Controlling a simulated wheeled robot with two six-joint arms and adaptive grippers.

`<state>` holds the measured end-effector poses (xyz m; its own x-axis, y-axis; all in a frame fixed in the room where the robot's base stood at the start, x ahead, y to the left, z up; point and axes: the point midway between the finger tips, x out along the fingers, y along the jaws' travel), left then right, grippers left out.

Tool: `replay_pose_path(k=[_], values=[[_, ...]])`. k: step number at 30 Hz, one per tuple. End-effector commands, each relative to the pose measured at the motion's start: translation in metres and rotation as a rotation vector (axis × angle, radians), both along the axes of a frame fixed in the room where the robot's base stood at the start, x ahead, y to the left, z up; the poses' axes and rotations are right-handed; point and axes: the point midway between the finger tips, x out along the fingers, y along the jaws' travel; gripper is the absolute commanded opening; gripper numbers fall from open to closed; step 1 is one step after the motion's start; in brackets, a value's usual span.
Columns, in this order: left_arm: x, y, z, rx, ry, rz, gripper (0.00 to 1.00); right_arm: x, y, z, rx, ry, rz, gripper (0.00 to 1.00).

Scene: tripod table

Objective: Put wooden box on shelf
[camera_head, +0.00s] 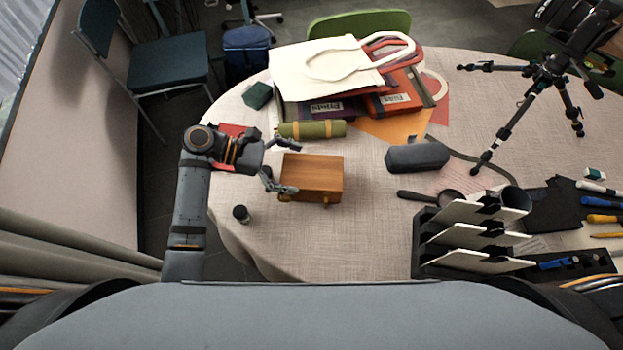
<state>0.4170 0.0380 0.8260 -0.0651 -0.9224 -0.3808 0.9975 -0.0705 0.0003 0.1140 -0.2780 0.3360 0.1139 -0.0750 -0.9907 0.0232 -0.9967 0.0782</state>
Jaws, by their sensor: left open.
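The wooden box (320,176) is a small brown block-shaped box on the cloth-covered round table, left of its middle. My left gripper (292,167) is open at the box's left side. One finger is near the box's back left corner and the other is by its front left edge. I cannot tell whether either finger touches the box. A black rack with white tiers (478,236) stands at the table's front right and may be the shelf. My right gripper is out of view.
A dark grey case (417,156) lies right of the box, and a green roll (312,129) lies behind it. Binders under a white bag (335,66) fill the back. A tripod (545,75) stands at the right. A small dark cylinder (241,213) is near the left edge.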

Motion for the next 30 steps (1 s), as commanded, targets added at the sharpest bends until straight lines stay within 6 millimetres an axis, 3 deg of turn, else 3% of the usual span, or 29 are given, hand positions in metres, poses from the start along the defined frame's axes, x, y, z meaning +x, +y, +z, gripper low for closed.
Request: replay_pose_path(k=[4,12,27,30], values=[[-0.002,-0.021,-0.008,-0.003,0.001,-0.001,1.0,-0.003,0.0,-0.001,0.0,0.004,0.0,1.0],[-0.002,-0.024,-0.01,0.001,0.0,-0.001,1.0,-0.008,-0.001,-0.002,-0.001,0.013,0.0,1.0],[-0.002,-0.024,-0.01,0.001,0.0,-0.001,0.32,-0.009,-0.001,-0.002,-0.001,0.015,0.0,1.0],[-0.002,-0.025,-0.008,-0.003,-0.003,-0.001,0.31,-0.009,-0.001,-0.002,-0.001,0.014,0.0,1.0]])
